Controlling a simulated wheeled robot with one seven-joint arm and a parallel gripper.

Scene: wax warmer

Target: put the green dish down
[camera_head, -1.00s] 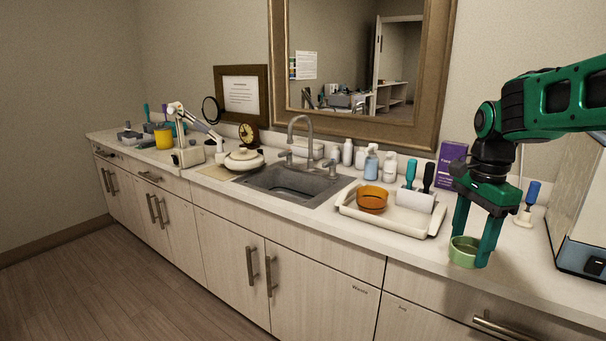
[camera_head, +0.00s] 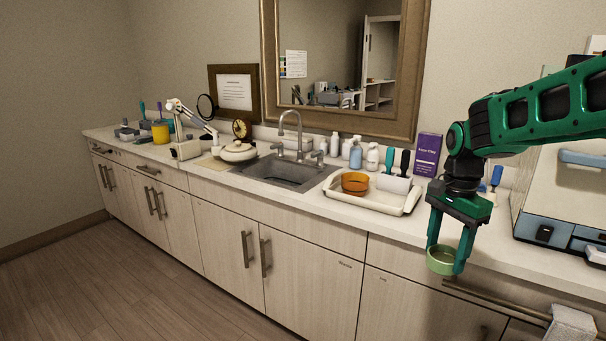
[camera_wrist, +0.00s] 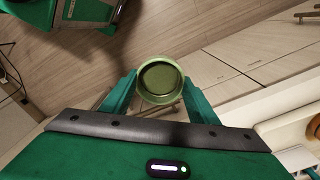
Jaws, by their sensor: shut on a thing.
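The green dish (camera_head: 440,262) is a small, round, pale green bowl, held upright with its open top up. My gripper (camera_head: 449,256) is shut on it, with one finger on each side. In the head view the dish hangs in front of the counter's front edge, right of the tray. In the wrist view the green dish (camera_wrist: 160,80) sits between the fingertips of my gripper (camera_wrist: 158,86) and looks empty. Cabinet fronts and the wooden floor show below and beyond it there.
A white tray (camera_head: 398,207) holds an orange bowl (camera_head: 355,183) and a white roll. A purple box (camera_head: 427,154) stands behind. A white and blue machine (camera_head: 560,205) stands on the right. The counter (camera_head: 505,245) between tray and machine looks mostly clear. A towel (camera_head: 571,326) hangs on a rail below.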

